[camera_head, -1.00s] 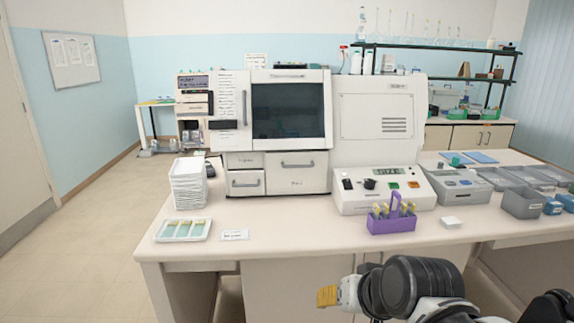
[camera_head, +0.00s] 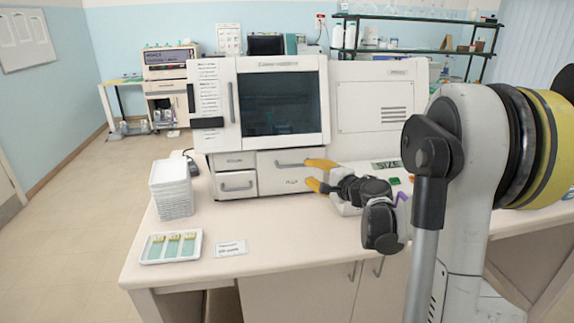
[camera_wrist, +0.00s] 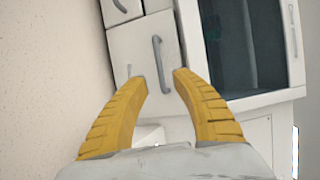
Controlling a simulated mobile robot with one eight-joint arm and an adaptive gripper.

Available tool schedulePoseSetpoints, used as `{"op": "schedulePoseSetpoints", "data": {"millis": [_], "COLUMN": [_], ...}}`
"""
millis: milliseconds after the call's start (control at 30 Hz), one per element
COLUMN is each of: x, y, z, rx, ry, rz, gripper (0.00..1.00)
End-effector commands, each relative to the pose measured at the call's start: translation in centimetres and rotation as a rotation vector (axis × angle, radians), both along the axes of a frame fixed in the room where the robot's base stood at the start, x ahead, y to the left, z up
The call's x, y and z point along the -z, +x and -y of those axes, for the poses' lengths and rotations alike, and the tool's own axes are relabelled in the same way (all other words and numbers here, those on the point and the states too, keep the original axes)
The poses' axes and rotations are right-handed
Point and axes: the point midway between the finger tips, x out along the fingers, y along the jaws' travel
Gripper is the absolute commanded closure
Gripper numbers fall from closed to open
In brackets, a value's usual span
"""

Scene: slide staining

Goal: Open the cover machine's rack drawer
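The cover machine (camera_head: 228,140) is a white cabinet with a dark window. Below the window are a narrow drawer column at the left and a wider drawer (camera_head: 272,183) with a grey bar handle (camera_head: 289,163); all look shut. The small drawer labels are too blurred to read surely. My gripper (camera_head: 307,172) has yellow fingers, spread apart and empty, in front of the wider drawer's right part. In the wrist view, this drawer (camera_wrist: 135,50) and its handle (camera_wrist: 163,65) lie just ahead, the handle between the gripper's fingertips (camera_wrist: 160,77). I see no contact with the handle.
Stacked white trays (camera_head: 171,190) and a slide tray (camera_head: 170,247) stand left on the bench, with a small label card (camera_head: 231,248). Bench front below the drawers is clear.

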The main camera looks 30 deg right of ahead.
Motion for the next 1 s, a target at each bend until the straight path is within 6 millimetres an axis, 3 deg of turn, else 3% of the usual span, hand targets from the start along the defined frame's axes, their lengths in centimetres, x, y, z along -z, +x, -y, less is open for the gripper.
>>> {"op": "schedulePoseSetpoints", "data": {"millis": [200, 400, 833, 933, 1000], "x": [1.2, 1.7, 1.7, 1.7, 1.7], "y": [4.4, 7.5, 8.6, 8.6, 8.6], "z": [-0.7, -1.0, -1.1, -1.1, -1.1], "rx": [-0.003, -0.003, -0.002, -0.002, -0.002], "ry": [-0.002, -0.002, -0.002, -0.002, -0.002], "rz": [-0.002, -0.002, -0.002, -0.002, -0.002], "gripper": [0.68, 0.68, 0.68, 0.96, 1.00]}}
